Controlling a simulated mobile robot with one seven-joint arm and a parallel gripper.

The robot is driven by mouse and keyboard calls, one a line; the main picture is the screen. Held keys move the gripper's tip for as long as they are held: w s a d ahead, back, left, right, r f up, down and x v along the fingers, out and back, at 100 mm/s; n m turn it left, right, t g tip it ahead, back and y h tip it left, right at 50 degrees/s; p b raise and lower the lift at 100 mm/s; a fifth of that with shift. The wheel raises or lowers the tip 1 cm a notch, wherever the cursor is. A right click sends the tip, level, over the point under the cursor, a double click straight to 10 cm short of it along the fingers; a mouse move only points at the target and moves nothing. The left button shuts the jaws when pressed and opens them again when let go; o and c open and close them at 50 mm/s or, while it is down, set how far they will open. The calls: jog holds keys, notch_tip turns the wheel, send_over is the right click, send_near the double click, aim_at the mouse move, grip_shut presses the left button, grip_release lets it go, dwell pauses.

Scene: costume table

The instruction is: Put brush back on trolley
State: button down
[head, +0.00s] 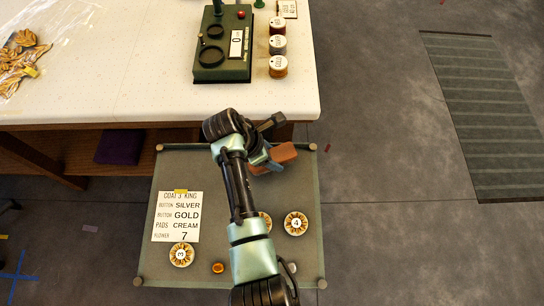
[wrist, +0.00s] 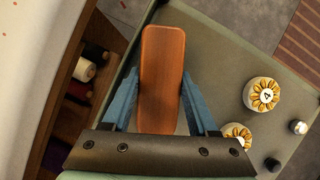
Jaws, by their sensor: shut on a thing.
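The brush (wrist: 162,65) shows as a long brown wooden block between my gripper's blue fingers in the wrist view. In the head view the brush (head: 287,153) shows partly behind my arm. My gripper (wrist: 160,95) is shut on it, and in the head view the gripper (head: 268,163) is over the far right part of the trolley. The trolley (head: 170,270) has a flat grey-green top with corner knobs, and its top also shows in the wrist view (wrist: 225,75). Whether the brush touches the trolley top is unclear. Any bristles are hidden.
The trolley carries a note card (head: 176,217), numbered gold buttons (head: 296,223) (head: 181,255) and a small amber piece (head: 218,268). A white table (head: 90,95) stands just behind, bearing a green device (head: 222,60) and spools (head: 278,67). Grey floor is open at right.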

jog(key=shift+f, duration=0.8)
jog(key=shift+c, duration=0.9)
grip_release()
